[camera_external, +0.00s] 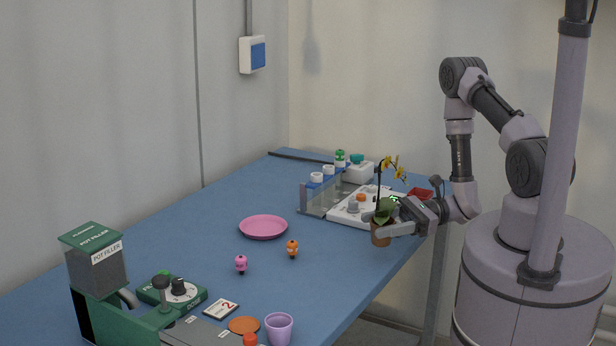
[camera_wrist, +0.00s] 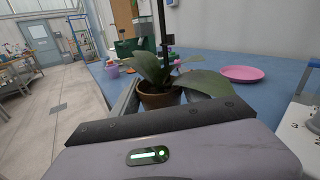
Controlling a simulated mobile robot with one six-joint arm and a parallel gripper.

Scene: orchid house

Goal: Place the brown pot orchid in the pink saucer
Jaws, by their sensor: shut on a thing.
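The brown pot orchid (camera_external: 381,237) has a small brown pot, green leaves and a tall stem with yellow flowers. My gripper (camera_external: 385,226) is shut on it near the right edge of the blue table. The wrist view shows the brown pot (camera_wrist: 160,99) upright just beyond my gripper, with broad leaves spreading over it; the fingertips are hidden there. Whether the pot touches the table is not clear. The pink saucer (camera_external: 263,228) lies empty on the table, left of the orchid and apart from it. It also shows in the wrist view (camera_wrist: 243,74), right of the pot.
A white tray-like device (camera_external: 349,217) and a clear rack (camera_external: 317,198) stand behind the orchid. Orange (camera_external: 292,249) and pink (camera_external: 241,264) figures stand in front of the saucer. A purple cup (camera_external: 279,329) and green pot filler (camera_external: 95,262) are at the near end. Table between orchid and saucer is clear.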

